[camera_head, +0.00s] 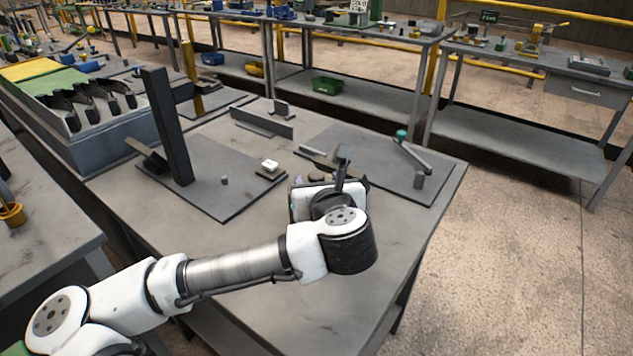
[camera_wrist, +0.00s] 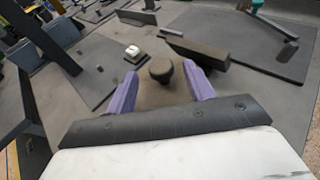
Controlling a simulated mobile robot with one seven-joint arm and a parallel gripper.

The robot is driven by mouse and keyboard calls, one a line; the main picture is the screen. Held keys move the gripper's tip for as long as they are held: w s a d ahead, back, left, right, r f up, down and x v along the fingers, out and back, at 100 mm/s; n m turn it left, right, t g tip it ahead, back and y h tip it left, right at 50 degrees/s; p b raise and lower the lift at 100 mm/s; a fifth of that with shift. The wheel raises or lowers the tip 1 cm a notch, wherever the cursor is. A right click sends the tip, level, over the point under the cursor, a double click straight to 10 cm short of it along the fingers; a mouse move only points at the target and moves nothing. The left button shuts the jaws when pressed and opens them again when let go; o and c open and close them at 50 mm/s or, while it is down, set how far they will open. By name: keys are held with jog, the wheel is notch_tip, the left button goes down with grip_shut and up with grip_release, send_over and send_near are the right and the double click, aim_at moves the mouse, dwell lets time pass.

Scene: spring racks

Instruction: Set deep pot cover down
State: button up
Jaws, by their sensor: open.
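A small dark round knob-like piece (camera_wrist: 161,69), which may be the deep pot cover, stands on the table between my fingertips in the wrist view. A dark piece (camera_head: 317,176) just beyond my wrist in the head view looks like the same one. My gripper (camera_wrist: 160,77) is open, with one purple finger on each side of the piece and gaps visible on both sides. In the head view my wrist hides most of my gripper (camera_head: 311,181). Whether anything lies under the knob cannot be told.
A grey plate (camera_head: 222,197) with a tall dark post (camera_head: 167,125) and a small white block (camera_head: 269,166) is at left. Another plate (camera_head: 372,172) at right bears a green-tipped lever (camera_head: 411,150). A dark bar (camera_wrist: 197,54) lies close beyond my right finger. The near tabletop is clear.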

aim_at(318, 178)
jog(key=shift+r+p, duration=0.25)
jog(key=shift+p, duration=0.25)
jog(key=x, duration=0.4)
jog(key=shift+s+d+f, duration=0.1)
jog(key=shift+f, duration=0.1)
grip_shut()
